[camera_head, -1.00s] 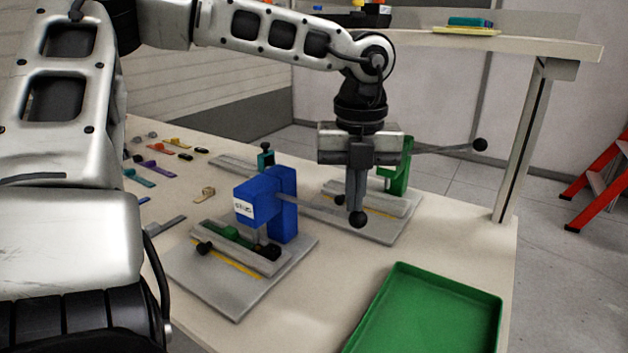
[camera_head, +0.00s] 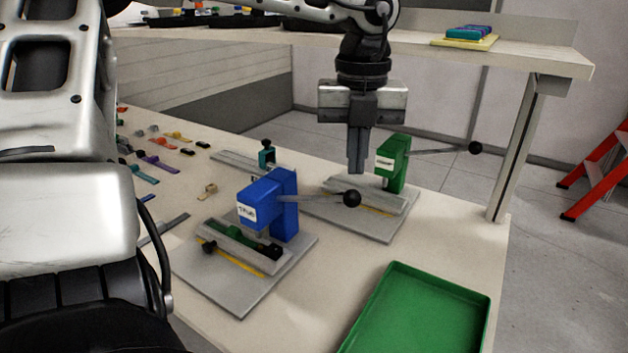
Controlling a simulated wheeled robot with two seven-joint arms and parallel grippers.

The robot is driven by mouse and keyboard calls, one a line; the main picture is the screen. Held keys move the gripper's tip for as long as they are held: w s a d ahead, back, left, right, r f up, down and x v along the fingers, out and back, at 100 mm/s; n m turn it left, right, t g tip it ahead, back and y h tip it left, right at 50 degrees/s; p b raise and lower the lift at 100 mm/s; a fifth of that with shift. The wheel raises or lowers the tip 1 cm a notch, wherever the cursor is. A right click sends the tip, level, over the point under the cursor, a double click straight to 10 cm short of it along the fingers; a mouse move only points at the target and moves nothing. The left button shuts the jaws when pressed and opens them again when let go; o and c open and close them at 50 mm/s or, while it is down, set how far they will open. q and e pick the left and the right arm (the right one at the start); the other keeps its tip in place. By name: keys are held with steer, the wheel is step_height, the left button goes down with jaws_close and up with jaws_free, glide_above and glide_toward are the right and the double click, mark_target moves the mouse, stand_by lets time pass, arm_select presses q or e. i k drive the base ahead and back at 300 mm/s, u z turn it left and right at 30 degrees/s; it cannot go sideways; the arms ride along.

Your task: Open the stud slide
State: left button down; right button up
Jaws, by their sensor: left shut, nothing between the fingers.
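A blue press (camera_head: 268,208) with a white label, hard to read, stands on a grey base plate (camera_head: 242,300). Its lever ends in a black ball (camera_head: 352,198) and runs roughly level to the right. Below the press head is a grey slide channel (camera_head: 242,252) with green and dark parts in it and a black knob (camera_head: 208,247) at its left end. Which part is the stud slide is not clear. My left gripper (camera_head: 357,168) is shut and empty, pointing down above the lever's ball, apart from it. My right gripper is not in view.
A green press (camera_head: 395,162) with a ball-ended lever stands on another plate behind. A green tray (camera_head: 400,335) lies at the front right. Small coloured parts (camera_head: 150,160) lie at the left. A raised shelf (camera_head: 480,58) spans the back.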

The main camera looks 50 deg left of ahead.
mark_target(269, 266)
steer(key=k, duration=1)
